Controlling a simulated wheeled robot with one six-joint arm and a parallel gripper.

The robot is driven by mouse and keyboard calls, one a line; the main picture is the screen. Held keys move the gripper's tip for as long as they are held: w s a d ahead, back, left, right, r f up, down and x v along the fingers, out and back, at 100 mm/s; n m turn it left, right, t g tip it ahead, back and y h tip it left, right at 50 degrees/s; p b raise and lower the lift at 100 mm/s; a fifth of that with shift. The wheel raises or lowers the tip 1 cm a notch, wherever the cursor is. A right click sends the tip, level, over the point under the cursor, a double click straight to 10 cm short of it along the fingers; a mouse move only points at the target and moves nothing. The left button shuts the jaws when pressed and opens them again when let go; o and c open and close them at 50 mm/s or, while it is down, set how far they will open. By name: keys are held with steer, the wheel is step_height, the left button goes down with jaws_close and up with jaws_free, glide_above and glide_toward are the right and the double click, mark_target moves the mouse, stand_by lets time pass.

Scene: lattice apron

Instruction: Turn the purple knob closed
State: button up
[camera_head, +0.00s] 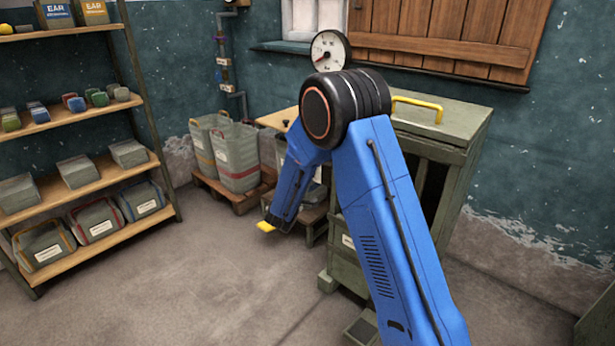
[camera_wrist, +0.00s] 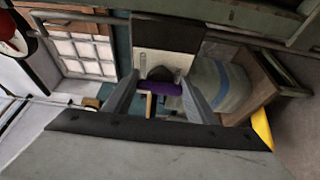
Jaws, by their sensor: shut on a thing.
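The purple knob (camera_wrist: 160,88) shows in the wrist view as a purple bar between my fingers, in front of a pale panel with a dark piece by it. My gripper (camera_wrist: 162,84) is shut on the knob, one grey finger on each side. How far the knob is turned I cannot tell. In the head view my blue arm covers the knob and the fingertips.
A green cabinet (camera_head: 462,125) with a yellow handle (camera_head: 418,104) stands behind my arm, below a round gauge (camera_head: 329,51). Grey sacks (camera_head: 238,158) stand on a pallet at the wall. A shelf rack (camera_head: 85,190) is at left. The floor (camera_head: 170,275) in front is clear.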

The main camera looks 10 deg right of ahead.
steer(key=shift+f, duration=0.1)
steer(key=o, duration=1.1)
steer(key=shift+c, duration=0.2)
steer(key=v, duration=1.7)
steer(key=shift+s+a, duration=0.15)
steer(key=shift+a, duration=0.05)
